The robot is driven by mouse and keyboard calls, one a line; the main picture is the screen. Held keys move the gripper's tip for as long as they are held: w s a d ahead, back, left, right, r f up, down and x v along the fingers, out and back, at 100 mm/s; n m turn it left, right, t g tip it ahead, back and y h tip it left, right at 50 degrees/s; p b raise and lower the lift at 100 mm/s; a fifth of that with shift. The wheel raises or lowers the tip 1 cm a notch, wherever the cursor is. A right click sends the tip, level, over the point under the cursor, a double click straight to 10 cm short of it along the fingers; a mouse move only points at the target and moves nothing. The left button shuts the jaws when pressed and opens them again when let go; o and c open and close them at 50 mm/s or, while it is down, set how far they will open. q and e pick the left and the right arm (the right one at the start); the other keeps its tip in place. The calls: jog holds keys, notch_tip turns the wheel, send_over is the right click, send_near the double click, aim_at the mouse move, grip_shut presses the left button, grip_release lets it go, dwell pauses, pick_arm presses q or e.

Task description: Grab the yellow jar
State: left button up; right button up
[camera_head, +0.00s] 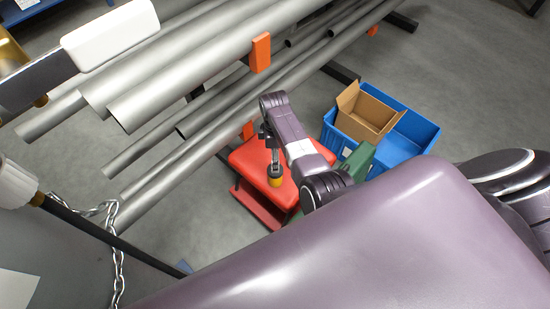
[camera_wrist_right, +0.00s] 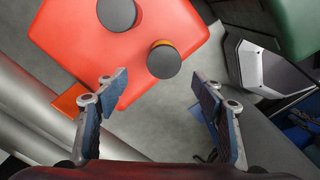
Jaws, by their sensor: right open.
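The yellow jar (camera_head: 276,182) with a dark lid stands on a red platform (camera_head: 250,157) in the head view. My right gripper (camera_head: 269,148) is just above it in the picture. In the right wrist view my right gripper (camera_wrist_right: 162,90) is open, with nothing between its fingers. A dark round lid (camera_wrist_right: 164,64) with a yellow-orange side lies just beyond the fingertips, near the edge of the red platform (camera_wrist_right: 75,40). My left gripper is not in view.
Long grey pipes (camera_head: 180,110) on a rack with orange stops (camera_head: 261,53) run close on the left. A blue crate (camera_head: 412,135) with an open cardboard box (camera_head: 366,114) stands to the right. A green object (camera_head: 357,162) is beside the platform. A chain (camera_head: 115,245) hangs at lower left.

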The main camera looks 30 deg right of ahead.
aim_at(275, 176)
notch_tip(275, 176, down, 2)
jog(key=shift+b, duration=0.35)
jog(key=f, duration=0.2)
jog(key=f+b, duration=0.1)
jog(key=f, duration=0.3)
jog(key=shift+s+a+f+b, duration=0.15)
jog(key=shift+s+f+b, duration=0.15)
jog(key=shift+f+b, duration=0.1)
jog(key=shift+c, duration=0.3)
grip_shut()
